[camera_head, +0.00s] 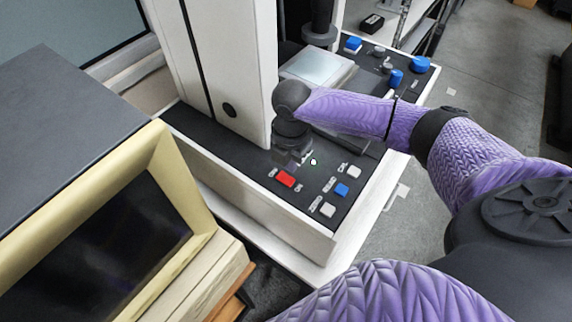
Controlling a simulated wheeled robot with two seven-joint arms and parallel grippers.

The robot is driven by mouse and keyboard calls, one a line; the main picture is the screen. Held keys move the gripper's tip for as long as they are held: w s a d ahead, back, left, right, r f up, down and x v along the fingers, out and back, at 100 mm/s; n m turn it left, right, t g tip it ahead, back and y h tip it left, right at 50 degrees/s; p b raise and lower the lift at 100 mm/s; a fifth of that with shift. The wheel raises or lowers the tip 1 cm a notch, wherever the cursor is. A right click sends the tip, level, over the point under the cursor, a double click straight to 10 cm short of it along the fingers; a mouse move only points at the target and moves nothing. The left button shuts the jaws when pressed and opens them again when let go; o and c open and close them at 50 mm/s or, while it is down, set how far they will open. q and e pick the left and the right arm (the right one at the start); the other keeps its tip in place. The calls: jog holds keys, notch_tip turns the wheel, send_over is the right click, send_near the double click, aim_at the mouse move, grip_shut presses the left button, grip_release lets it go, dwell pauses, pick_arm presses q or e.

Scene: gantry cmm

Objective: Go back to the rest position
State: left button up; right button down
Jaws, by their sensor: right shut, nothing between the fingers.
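My right arm, in a purple sleeve, reaches from the lower right toward the machine's control panel. My right gripper (305,158) is at the end of its dark wrist, pointing down over the panel (245,158). It is shut and holds nothing. Its tips are just behind a red switch (285,179) and beside the small buttons; I cannot tell whether they touch the panel. A blue button (341,190) and white buttons (327,209) lie in front of it. My left gripper is not in view.
A white column (225,60) rises just left of my right gripper. Blue knobs (396,78) and a pale metal plate (318,68) are behind it. A cream-framed monitor (170,170) stands at left. Grey floor (490,100) is open at right.

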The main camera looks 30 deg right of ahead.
notch_tip(320, 180, up, 3)
jog(key=shift+f+p, duration=0.1)
jog(key=shift+p, duration=1.05)
jog(key=shift+f, duration=0.2)
